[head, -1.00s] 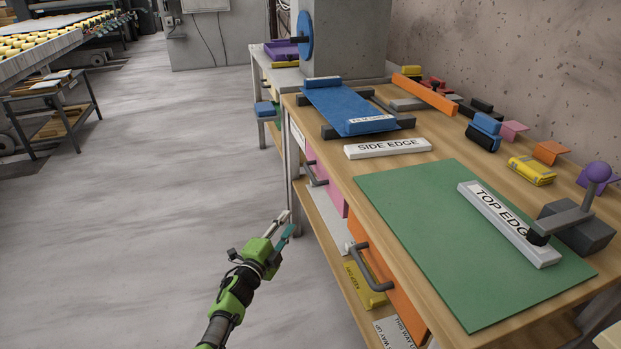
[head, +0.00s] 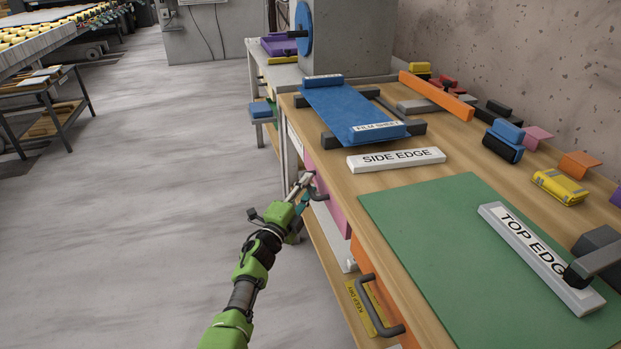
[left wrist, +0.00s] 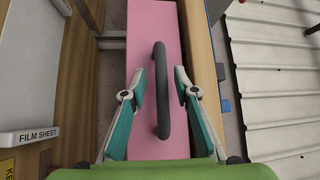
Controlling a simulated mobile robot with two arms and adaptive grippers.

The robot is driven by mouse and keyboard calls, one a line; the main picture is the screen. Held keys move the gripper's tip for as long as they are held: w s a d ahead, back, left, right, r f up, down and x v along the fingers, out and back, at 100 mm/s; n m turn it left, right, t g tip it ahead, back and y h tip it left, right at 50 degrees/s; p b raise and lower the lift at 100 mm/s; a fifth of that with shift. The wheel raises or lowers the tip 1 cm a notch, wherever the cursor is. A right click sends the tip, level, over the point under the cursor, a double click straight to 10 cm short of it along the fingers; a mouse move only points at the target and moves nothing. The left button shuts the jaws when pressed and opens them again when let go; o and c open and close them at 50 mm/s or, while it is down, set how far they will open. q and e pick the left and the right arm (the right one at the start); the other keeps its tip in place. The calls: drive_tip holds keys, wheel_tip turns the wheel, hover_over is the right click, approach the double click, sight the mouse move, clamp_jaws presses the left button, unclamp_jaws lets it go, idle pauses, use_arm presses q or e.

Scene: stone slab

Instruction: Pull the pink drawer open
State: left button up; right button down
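The pink drawer (head: 337,207) sits in the side of the wooden bench, below the SIDE EDGE block, and its front looks about flush with the bench. Its dark grey bar handle (left wrist: 160,88) runs upright in the left wrist view, across the pink front (left wrist: 150,22). My left gripper (head: 305,186) is at this handle. In the left wrist view its open fingers (left wrist: 159,80) stand on either side of the handle, with gaps showing. In the head view the gripper partly hides the handle. My right gripper is in neither view.
An orange drawer (head: 362,262) with its own grey handle (head: 382,318) is nearer me on the same bench side. The benchtop holds a green sheet (head: 440,240), the SIDE EDGE block (head: 396,160) and a blue sheet (head: 345,105). The floor (head: 150,190) left of the bench is clear.

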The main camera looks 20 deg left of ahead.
use_arm(q)
drive_tip(key=shift+w+d, duration=0.1)
drive_tip(key=shift+w, duration=0.3)
drive_tip(key=shift+r, duration=0.1)
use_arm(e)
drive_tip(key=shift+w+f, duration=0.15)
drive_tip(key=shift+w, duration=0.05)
use_arm(q)
drive_tip(key=shift+c, duration=0.4)
clamp_jaws()
drive_tip(key=shift+s, duration=0.1)
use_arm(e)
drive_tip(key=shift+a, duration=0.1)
